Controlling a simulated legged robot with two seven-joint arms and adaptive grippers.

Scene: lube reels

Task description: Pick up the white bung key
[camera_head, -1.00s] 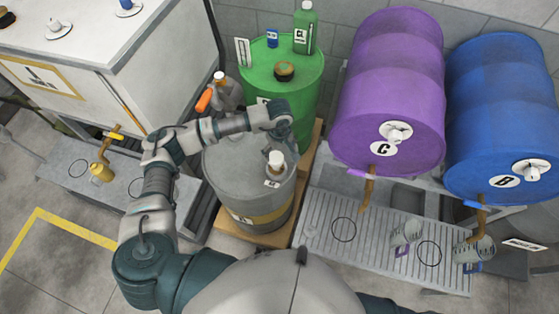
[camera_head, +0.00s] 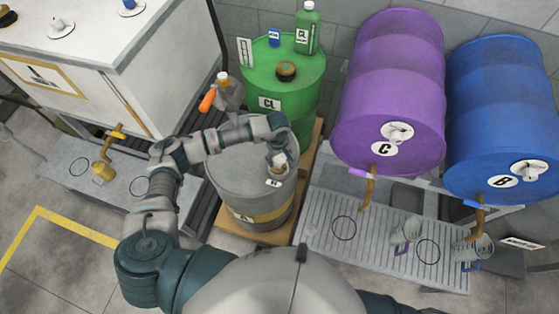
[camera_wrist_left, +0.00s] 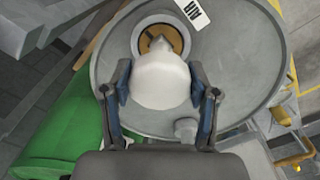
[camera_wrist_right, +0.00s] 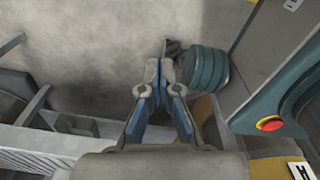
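The white bung key (camera_head: 278,160) stands on top of the grey drum (camera_head: 233,180) in the head view. In the left wrist view the white bung key (camera_wrist_left: 160,80) lies between the fingers, in front of a round brass-coloured bung opening (camera_wrist_left: 160,38). My left gripper (camera_head: 280,152) is lowered over the key; in its wrist view the left gripper (camera_wrist_left: 160,85) is open, one finger on each side, with very little gap. Firm contact cannot be seen. My right gripper (camera_wrist_right: 168,80) is shut and empty, away from the drums.
A green drum (camera_head: 290,85) with a green bottle (camera_head: 307,28) stands behind the grey drum. A grey can with an orange spout (camera_head: 228,92) stands beside it. Purple (camera_head: 392,90) and blue (camera_head: 500,115) drums lie at right above a slatted tray (camera_head: 375,240).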

